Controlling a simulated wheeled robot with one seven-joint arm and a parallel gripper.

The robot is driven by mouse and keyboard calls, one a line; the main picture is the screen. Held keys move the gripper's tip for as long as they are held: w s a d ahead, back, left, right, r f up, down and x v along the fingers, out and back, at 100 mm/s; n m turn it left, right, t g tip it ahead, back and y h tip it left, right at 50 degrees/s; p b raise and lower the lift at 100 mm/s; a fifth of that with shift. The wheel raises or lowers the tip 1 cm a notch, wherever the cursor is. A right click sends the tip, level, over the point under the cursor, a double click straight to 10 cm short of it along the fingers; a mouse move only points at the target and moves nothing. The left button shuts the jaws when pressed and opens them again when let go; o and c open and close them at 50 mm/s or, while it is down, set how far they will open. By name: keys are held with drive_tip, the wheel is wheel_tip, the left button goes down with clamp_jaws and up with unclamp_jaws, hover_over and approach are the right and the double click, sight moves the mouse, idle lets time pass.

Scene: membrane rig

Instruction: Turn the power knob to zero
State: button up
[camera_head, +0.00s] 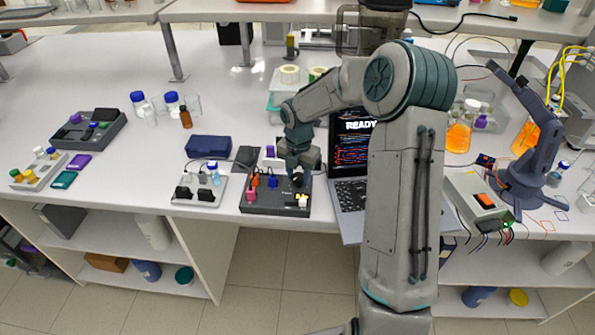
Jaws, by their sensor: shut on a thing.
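A dark control box (270,208) sits near the front edge of the bench, left of the open laptop. Small coloured parts in orange, blue, pink and white-yellow stand on its top. My gripper (298,181) reaches down over the right back part of this box. Its jaws are shut on a small dark part there, apparently the power knob, which the fingers mostly hide. The knob's pointer and any scale marks are too small and too covered to read.
The laptop (350,195) stands close on the right, its screen reading READY. A pale tray (199,183) with black knobs is on the left, with a blue case (209,147) behind it. Bottles (186,118) stand farther back left.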

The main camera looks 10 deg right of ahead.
sight(298, 176)
drive_tip(key=shift+w+r, duration=0.2)
idle(0.3)
drive_tip(key=o, duration=0.8)
drive_tip(key=shift+o, duration=0.9)
drive_tip(key=shift+s+f, duration=0.1)
wheel_tip(298, 176, up, 14)
drive_tip(key=b, duration=0.1)
drive_tip(key=shift+b, duration=0.35)
